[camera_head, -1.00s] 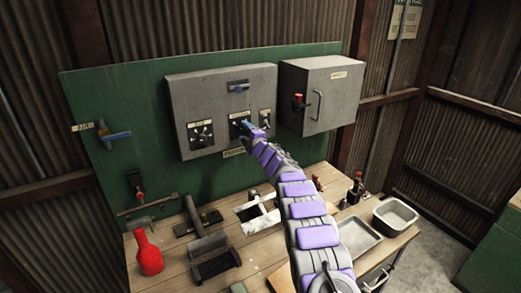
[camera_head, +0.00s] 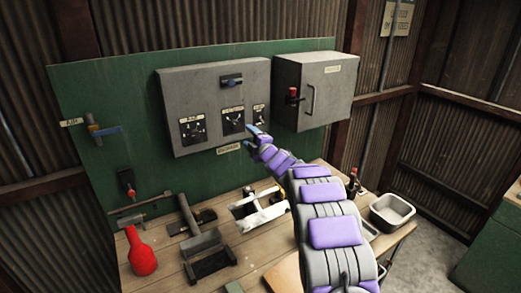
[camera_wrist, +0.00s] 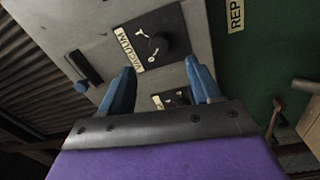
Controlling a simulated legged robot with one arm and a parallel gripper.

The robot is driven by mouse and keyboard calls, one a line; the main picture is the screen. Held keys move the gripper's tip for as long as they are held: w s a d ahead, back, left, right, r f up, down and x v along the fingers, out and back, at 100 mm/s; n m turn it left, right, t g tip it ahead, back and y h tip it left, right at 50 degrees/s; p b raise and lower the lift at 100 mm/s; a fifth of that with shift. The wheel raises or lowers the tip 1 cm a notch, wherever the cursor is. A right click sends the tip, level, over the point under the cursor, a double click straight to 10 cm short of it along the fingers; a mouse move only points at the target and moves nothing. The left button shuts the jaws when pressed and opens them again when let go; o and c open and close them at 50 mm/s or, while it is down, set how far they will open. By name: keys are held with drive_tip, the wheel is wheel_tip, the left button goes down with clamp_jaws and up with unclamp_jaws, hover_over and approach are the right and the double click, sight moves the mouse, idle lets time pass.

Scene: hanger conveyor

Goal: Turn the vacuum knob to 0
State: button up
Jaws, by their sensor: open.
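The vacuum knob (camera_head: 232,122) is a dark knob on a black plate, in the middle of the row on the grey control panel (camera_head: 206,82). In the wrist view the dark knob (camera_wrist: 152,44) sits beside its VACUUM label, with pale marks on it. I cannot read which number it points to. My gripper (camera_wrist: 160,66) is open, its two blue fingers apart and nothing between them. The knob lies beyond the fingertips, clear of them. In the head view my gripper (camera_head: 257,136) is just right of and below the vacuum knob, partly covering the right-hand knob plate.
Another knob plate (camera_head: 192,130) is to the left. A grey cabinet (camera_head: 315,88) with a red-tipped handle stands to the right. Below, the wooden bench (camera_head: 165,268) holds a red bottle (camera_head: 140,252), a black tray and a metal bin (camera_head: 391,212).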

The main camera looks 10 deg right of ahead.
drive_tip(key=v, duration=0.7)
drive_tip(key=shift+s+d, duration=0.15)
drive_tip(key=shift+s, duration=0.2)
drive_tip(key=shift+f, duration=0.1)
